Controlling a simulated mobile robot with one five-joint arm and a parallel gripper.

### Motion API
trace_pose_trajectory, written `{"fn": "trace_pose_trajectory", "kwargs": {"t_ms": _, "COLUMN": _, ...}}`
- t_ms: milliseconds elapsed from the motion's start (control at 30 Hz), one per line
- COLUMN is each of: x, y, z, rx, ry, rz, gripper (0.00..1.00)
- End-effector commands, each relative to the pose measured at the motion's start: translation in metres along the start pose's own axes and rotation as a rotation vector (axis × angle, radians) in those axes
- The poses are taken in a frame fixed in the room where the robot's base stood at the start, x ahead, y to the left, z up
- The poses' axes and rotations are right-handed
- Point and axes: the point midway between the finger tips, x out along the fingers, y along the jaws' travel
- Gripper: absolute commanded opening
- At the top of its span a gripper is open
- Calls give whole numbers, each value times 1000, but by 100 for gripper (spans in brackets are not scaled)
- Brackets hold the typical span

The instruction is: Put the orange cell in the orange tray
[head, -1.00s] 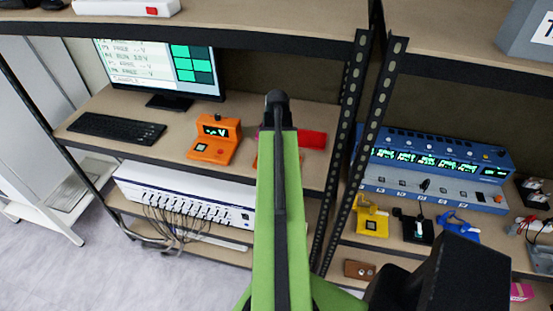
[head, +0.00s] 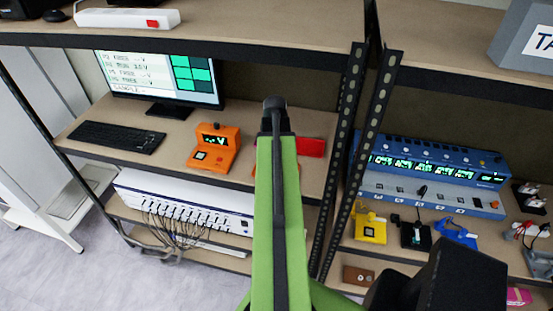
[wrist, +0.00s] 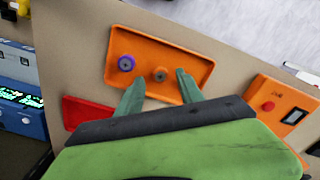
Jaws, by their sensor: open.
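The orange tray (wrist: 197,66) lies on the shelf board in the wrist view. An orange cell (wrist: 160,75) stands inside it, on the tray floor. A second cell with a purple-blue rim (wrist: 125,63) stands to its left in the same tray. My gripper (wrist: 160,78) is open, with its two green fingers over the tray's near side. The orange cell appears between the fingertips, and I see no finger touching it. In the head view my green arm hides nearly all of the tray and the gripper.
A red tray (wrist: 88,110) lies beside the orange tray and shows in the head view (head: 311,147). An orange tester (head: 213,148) stands to the left, with a keyboard (head: 116,137) beyond. Black rack posts (head: 345,150) stand right of my arm. A blue charger (head: 430,175) sits past them.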

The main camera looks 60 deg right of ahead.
Motion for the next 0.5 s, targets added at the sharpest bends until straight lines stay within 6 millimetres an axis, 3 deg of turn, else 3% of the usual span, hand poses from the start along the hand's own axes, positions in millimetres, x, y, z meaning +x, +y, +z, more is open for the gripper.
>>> {"fn": "trace_pose_trajectory", "kwargs": {"t_ms": 33, "x": -18, "y": 0, "z": 0, "rx": 0, "ry": 0, "rz": 0, "gripper": 44}}
{"fn": "trace_pose_trajectory", "kwargs": {"t_ms": 300, "x": -79, "y": 0, "z": 0, "rx": 0, "ry": 0, "rz": 0, "gripper": 44}}
{"fn": "trace_pose_trajectory", "kwargs": {"t_ms": 500, "x": -107, "y": 0, "z": 0, "rx": 0, "ry": 0, "rz": 0, "gripper": 44}}
